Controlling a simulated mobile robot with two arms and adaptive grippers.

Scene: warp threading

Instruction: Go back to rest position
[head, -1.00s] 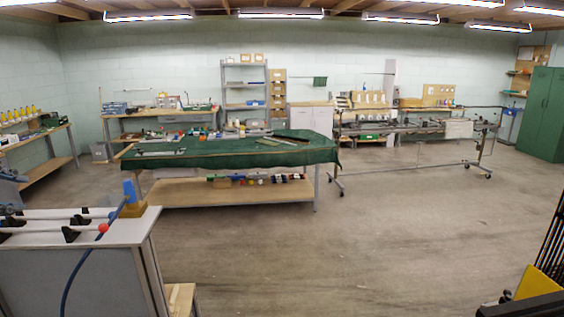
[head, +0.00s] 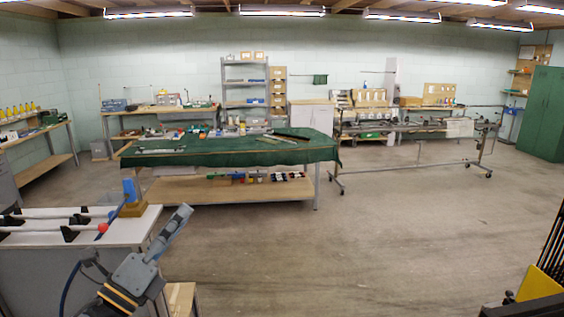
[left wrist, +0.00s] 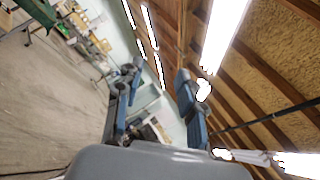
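My left gripper (head: 140,236) has its grey fingers raised at the lower left of the head view, in front of the near corner of a white-topped cabinet. In the left wrist view its two blue-grey fingers (left wrist: 159,76) stand wide apart with nothing between them. That view is tilted and looks up toward the ceiling lights and wooden beams. My right gripper is not in view. The cabinet top (head: 140,222) bears white rods on black supports, a red ball (head: 102,227) and a blue block on a wooden base (head: 130,195).
A green-covered table (head: 230,157) stands mid-room with items on its lower shelf. A wheeled metal frame (head: 410,165) is right of it. A yellow part with black rods (head: 540,283) is at the lower right. The concrete floor between is clear.

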